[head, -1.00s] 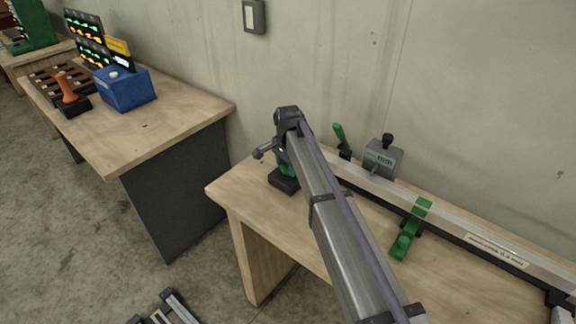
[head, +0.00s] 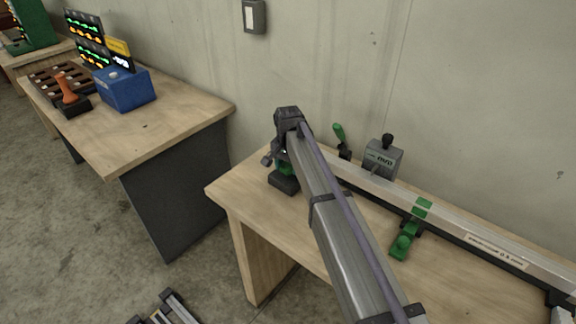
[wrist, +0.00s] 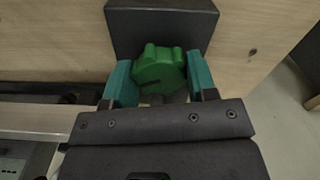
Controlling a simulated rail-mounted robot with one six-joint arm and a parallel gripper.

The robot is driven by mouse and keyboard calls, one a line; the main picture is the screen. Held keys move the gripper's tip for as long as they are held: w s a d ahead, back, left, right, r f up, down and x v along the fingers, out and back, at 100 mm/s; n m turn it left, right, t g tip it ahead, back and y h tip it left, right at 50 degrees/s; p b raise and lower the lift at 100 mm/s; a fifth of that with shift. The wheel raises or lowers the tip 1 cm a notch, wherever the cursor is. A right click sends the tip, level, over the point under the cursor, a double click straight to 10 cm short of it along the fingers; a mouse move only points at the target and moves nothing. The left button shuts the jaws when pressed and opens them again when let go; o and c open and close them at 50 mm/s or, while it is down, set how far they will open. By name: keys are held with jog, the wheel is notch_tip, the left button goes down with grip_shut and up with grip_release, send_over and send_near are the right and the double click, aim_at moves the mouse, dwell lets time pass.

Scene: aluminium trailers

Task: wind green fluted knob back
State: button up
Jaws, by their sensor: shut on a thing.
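The green fluted knob (wrist: 158,70) shows in the wrist view, in front of a dark block (wrist: 165,22) on the wooden bench. My gripper (wrist: 160,80) has its two teal fingers on either side of the knob and is shut on it. A dark slot or mark shows on the knob's near face. In the head view, my gripper (head: 282,163) is at the left end of the bench. There a bit of green shows above the dark base (head: 285,182), and my arm hides most of the knob.
An aluminium rail (head: 470,240) runs along the bench to the right. A green clamp (head: 404,241), a grey counter box (head: 382,158) and a green-handled lever (head: 340,135) sit along it. Another bench with a blue box (head: 125,88) stands to the left, across a gap.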

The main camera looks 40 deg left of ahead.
aim_at(288, 165)
jog(key=n, duration=1.3)
jog(key=shift+n, duration=0.3)
dwell(0.4)
jog(key=o, duration=0.9)
jog(key=shift+o, duration=0.2)
jog(key=shift+r, duration=0.1)
notch_tip(288, 165, up, 11)
jog(key=p, duration=1)
jog(key=shift+f+p, duration=0.2)
jog(key=shift+p, duration=0.2)
